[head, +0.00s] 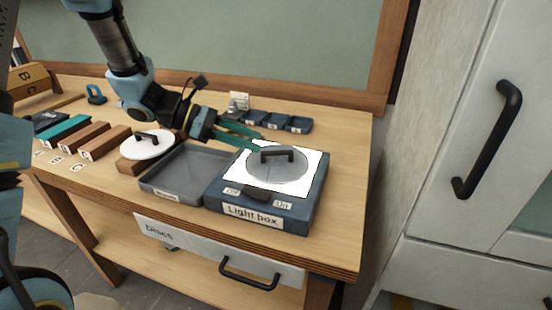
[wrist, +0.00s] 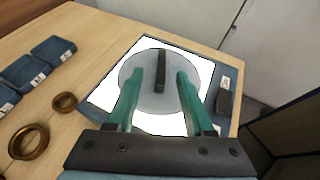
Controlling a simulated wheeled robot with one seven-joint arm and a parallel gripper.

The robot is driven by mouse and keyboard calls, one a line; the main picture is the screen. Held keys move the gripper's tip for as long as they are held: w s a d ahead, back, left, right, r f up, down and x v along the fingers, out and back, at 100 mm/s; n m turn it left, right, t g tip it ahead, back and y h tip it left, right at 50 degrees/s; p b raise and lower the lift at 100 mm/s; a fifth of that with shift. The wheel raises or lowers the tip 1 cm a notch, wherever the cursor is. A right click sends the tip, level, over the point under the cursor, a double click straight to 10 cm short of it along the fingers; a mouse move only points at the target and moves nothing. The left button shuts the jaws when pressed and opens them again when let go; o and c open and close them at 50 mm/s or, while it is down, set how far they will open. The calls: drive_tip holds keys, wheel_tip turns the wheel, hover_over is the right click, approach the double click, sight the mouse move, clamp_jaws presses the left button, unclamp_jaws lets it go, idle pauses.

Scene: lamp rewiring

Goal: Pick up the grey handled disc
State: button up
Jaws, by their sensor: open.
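The grey handled disc (head: 276,172) lies flat on the lit white top of the light box (head: 230,206). Its dark bar handle (head: 277,154) stands up from its middle. In the wrist view the grey disc (wrist: 148,92) shows beyond and between the fingers, with its handle (wrist: 161,72) lying lengthwise between the fingertips. My gripper (head: 262,142) is open and empty, just behind and to the left of the handle in the head view. In the wrist view my gripper (wrist: 172,72) has a finger on each side of the handle, with a gap on both sides.
A white handled disc (head: 151,147) sits on a wooden block left of a grey tray (head: 181,174). Small dark bins (head: 272,121) stand behind the light box. Two brass rings (wrist: 28,142) lie near the bins. Wooden and teal blocks are at the left. The right table edge is clear.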

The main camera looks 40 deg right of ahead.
sight(276, 152)
drive_tip(key=p+x, duration=0.2)
drive_tip(key=x, duration=0.5)
drive_tip(key=shift+s+f+p, duration=0.15)
drive_tip(key=shift+f+p, duration=0.15)
clamp_jaws()
idle(1.2)
